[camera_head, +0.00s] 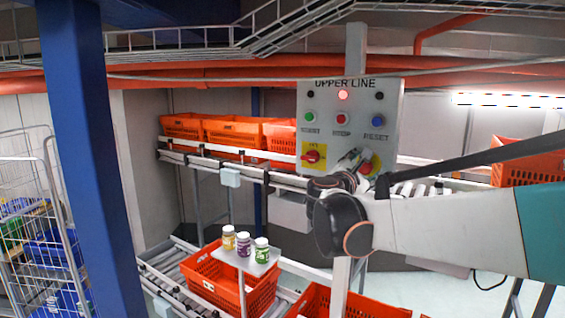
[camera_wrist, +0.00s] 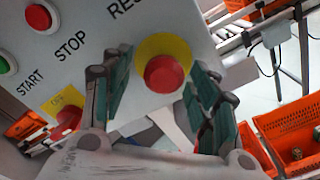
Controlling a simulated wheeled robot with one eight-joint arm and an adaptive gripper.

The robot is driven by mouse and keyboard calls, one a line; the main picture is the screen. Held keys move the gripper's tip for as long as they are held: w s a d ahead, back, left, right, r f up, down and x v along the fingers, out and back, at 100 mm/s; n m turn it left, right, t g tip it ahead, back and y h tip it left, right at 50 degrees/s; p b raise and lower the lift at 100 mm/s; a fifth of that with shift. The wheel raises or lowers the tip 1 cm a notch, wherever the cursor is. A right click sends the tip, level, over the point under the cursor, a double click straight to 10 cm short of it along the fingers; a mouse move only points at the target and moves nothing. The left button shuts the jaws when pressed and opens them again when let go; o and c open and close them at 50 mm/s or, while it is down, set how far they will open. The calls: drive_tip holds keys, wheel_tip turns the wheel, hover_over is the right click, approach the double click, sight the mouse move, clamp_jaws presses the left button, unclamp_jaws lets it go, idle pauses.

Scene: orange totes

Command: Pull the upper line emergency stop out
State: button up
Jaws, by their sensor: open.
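The upper line emergency stop is a red mushroom button (camera_wrist: 164,74) on a yellow round plate, at the lower right of the grey UPPER LINE panel (camera_head: 314,100). In the head view the button (camera_head: 366,168) is partly hidden by my gripper and wrist. My gripper (camera_wrist: 160,95) is open. In the wrist view its green-padded fingers stand to the left and right of the button, with a gap on both sides. I cannot tell how far the fingertips are from the panel face. In the head view my gripper (camera_head: 350,165) is just left of the button.
A red rotary switch on a yellow plate (camera_head: 313,155) sits left on the panel. Start, stop and reset buttons (camera_head: 341,118) are above; a red lamp (camera_head: 343,95) is lit. Orange totes (camera_head: 235,133) stand on conveyors behind. Several jars stand on a small shelf (camera_head: 240,262) below.

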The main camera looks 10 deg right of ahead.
drive_tip(key=shift+s+a, duration=0.15)
drive_tip(key=shift+s, duration=0.35)
drive_tip(key=shift+v, duration=5.75)
drive_tip(key=s+f+m+g+y+b, duration=0.1)
drive_tip(key=s+f+m+y+b, duration=0.15)
drive_tip(key=f+b, duration=0.55)
drive_tip(key=s+f+m+g+y+b, duration=0.1)
drive_tip(key=s+f+m+g+b, duration=0.2)
drive_tip(key=f, duration=1)
drive_tip(key=s+f+m+y+b, duration=0.25)
drive_tip(key=s+f+b, duration=0.35)
drive_tip(key=f, duration=0.4)
drive_tip(key=s+a+f+m+y+b, duration=0.2)
drive_tip(key=s+a+f+m+b, duration=0.1)
drive_tip(key=f+b, duration=0.4)
drive_tip(key=s+a+f+m+g+y+b, duration=0.1)
drive_tip(key=s+a+f+m+y+b, duration=0.1)
drive_tip(key=f+b, duration=0.5)
drive_tip(key=s+a+f+m+y+b, duration=0.3)
drive_tip(key=f+b, duration=0.4)
drive_tip(key=f, duration=0.9)
drive_tip(key=shift+s+a+f+m, duration=0.35)
drive_tip(key=shift+s+a+m, duration=0.6)
drive_tip(key=shift+s, duration=0.2)
